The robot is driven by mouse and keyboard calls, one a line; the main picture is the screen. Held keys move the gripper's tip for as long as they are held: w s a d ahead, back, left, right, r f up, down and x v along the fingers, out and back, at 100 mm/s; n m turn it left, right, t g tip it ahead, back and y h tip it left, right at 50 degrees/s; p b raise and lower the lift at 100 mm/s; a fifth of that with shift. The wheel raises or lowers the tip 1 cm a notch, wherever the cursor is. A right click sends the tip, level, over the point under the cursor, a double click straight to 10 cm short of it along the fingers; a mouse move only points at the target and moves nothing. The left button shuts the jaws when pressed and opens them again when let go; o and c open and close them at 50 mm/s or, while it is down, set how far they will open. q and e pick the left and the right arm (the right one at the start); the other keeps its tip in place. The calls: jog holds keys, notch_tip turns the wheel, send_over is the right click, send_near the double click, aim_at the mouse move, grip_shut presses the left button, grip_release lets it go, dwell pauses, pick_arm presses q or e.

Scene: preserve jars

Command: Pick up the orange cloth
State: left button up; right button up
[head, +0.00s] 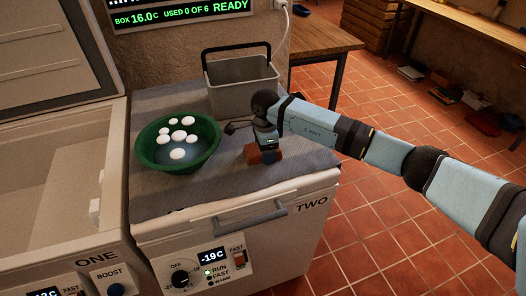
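A small orange-brown folded thing (252,157), which looks like the orange cloth, lies on the grey mat on top of chest freezer TWO, right of the green bowl. My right gripper (266,150) points down right at it, and its fingers overlap the cloth. The fingertips are too small and covered to tell whether they are closed on it. My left gripper is not in view.
A green bowl (150,157) with several white round things stands left of the gripper. A grey bin (243,92) with a dark handle stands behind. The grey mat (196,192) is clear in front. Freezer ONE (55,235) stands open at left.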

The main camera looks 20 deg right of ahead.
notch_tip(320, 180, up, 20)
jog(key=shift+b, duration=0.3)
dwell(0.3)
jog(key=o, duration=0.3)
jog(key=c, duration=0.3)
